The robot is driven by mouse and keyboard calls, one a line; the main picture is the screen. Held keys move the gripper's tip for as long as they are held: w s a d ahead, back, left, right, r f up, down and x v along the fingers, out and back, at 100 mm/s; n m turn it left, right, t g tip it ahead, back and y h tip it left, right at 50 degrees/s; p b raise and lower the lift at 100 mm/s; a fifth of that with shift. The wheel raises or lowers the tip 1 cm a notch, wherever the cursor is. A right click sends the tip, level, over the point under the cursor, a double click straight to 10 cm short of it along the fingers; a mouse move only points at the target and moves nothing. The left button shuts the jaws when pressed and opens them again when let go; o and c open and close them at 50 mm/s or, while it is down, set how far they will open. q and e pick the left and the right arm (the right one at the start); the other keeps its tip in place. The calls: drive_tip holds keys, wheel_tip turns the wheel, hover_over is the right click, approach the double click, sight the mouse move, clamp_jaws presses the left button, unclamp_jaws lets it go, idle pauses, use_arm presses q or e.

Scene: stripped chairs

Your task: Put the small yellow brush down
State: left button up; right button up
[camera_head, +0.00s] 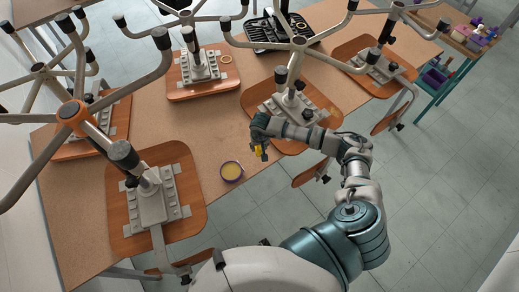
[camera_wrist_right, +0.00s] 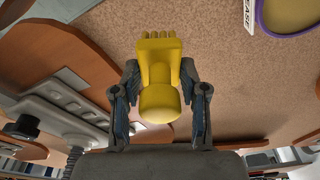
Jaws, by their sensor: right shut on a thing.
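The small yellow brush (camera_wrist_right: 158,85) sits between the two fingers of my right gripper (camera_wrist_right: 161,105) in the wrist view, its bristle end pointing away from the palm. In the head view my right gripper (camera_head: 262,142) is over the brown table (camera_head: 225,130), near its front edge, and a bit of the yellow brush (camera_head: 260,150) shows below it. The gripper is shut on the brush. I cannot tell whether the brush touches the tabletop. My left gripper is not in view.
Upturned chairs with wooden seats (camera_head: 188,215) and metal legs crowd the table. A black tool case (camera_head: 275,32) lies at the back. Bare tabletop surrounds the tin.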

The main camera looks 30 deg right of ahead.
sight(259, 149)
wheel_tip(259, 149, down, 2)
drive_tip(key=shift+s+a+f+p, duration=0.1)
drive_tip(key=shift+f+p, duration=0.15)
drive_tip(key=shift+p, duration=0.05)
drive_tip(key=shift+f, duration=0.3)
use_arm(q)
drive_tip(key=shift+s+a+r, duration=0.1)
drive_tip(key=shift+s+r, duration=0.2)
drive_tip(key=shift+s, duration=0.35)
use_arm(e)
drive_tip(key=o, duration=1)
drive_tip(key=shift+f, duration=0.1)
use_arm(q)
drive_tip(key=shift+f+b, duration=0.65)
drive_tip(key=shift+b, duration=0.05)
use_arm(e)
drive_tip(key=r, duration=0.4)
drive_tip(key=s+r, duration=0.1)
drive_tip(key=r, duration=0.7)
drive_tip(key=shift+s+a, duration=0.25)
drive_tip(key=shift+s, duration=0.1)
